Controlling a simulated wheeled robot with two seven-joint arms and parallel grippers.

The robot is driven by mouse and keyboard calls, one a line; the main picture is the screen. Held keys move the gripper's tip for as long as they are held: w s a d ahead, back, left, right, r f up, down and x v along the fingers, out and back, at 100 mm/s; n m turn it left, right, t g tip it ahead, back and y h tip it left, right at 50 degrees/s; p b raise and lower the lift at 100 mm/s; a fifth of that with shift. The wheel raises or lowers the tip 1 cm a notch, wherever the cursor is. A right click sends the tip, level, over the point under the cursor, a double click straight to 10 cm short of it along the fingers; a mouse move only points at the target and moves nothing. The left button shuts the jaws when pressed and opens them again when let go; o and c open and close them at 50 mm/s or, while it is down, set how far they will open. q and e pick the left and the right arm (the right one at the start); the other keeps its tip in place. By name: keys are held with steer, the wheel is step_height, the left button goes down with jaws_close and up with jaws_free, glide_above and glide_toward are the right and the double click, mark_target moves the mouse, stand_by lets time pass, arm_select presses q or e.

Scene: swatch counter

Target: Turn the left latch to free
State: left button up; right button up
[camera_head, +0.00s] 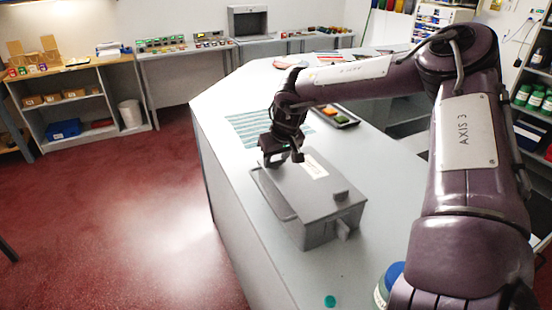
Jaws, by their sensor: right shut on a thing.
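A grey lidded box (312,205) stands on the pale counter, with a white label on its lid. A grey block-like latch (341,195) sits on the lid near its right end. My right gripper (284,160) points down at the far left end of the lid. It is shut on what seems to be the left latch, which its dark fingers mostly hide, so I cannot tell how the latch is turned. My left gripper is not in view.
The counter (245,100) has a striped teal mat (245,128) and a dark tray of coloured swatches (342,117) behind the box. A teal disc (330,301) and a blue-lidded jar (393,275) are at the front. A grey handle bar (272,196) runs along the box's left side.

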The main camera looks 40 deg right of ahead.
steer(key=shift+d+f+n+y+b, duration=0.15)
steer(key=shift+n+y+b, duration=0.25)
steer(key=shift+n+b, duration=1.05)
steer(key=shift+n+y+b, duration=0.4)
steer(key=shift+n+b, duration=0.35)
steer(key=shift+b, duration=0.05)
steer(key=shift+n+y+b, duration=0.35)
steer(key=shift+n+y, duration=0.05)
steer(key=shift+n, duration=0.5)
steer(key=shift+d+n+y, duration=0.1)
steer(key=shift+n+y, duration=0.2)
steer(key=shift+n, duration=0.6)
steer(key=n, duration=0.2)
steer(key=shift+r+n+g+y, duration=0.2)
steer(key=shift+n+g+y, duration=0.1)
steer(key=shift+n+y, duration=0.1)
steer(key=n+g+y, duration=0.1)
steer(key=n, duration=0.2)
steer(key=shift+w+d+n, duration=0.1)
steer(key=shift+d+n, duration=0.05)
steer(key=shift+n, duration=0.15)
steer(key=shift+w+n+g+y, duration=0.1)
steer(key=shift+n+g+y, duration=0.35)
steer(key=shift+n, duration=1.15)
steer(key=shift+g, duration=0.25)
